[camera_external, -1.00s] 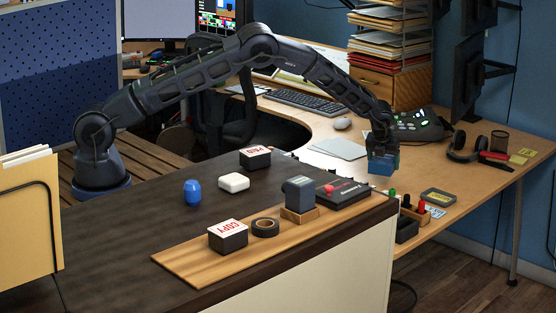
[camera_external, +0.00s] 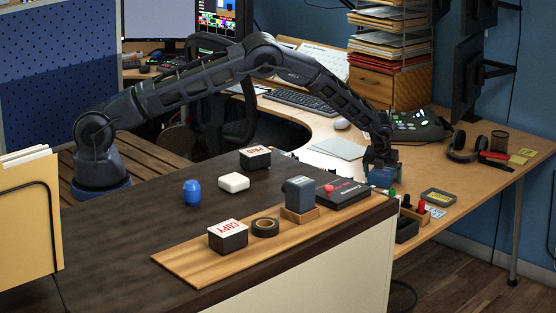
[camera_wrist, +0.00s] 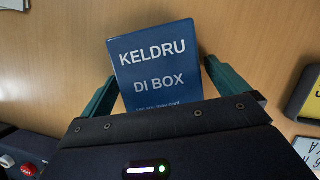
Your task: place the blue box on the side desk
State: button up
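The blue box (camera_external: 381,178) is at the wooden side desk (camera_external: 438,180), just beyond the right end of the dark counter. My gripper (camera_external: 381,158) is above it, pointing down, with its fingers around the box. In the wrist view, the blue box (camera_wrist: 155,65) shows its white lettering, with one green finger at each side.
A block with coloured knobs (camera_external: 412,207), a yellow-labelled case (camera_external: 438,198) and a dark phone (camera_external: 418,124) surround the box. A grey pad (camera_external: 338,148) lies to its left. Headphones (camera_external: 467,147) lie farther right. Bare desk lies between the phone and the case.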

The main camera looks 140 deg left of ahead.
jog(key=v, duration=1.2)
jog(key=shift+w+d+r, duration=0.1)
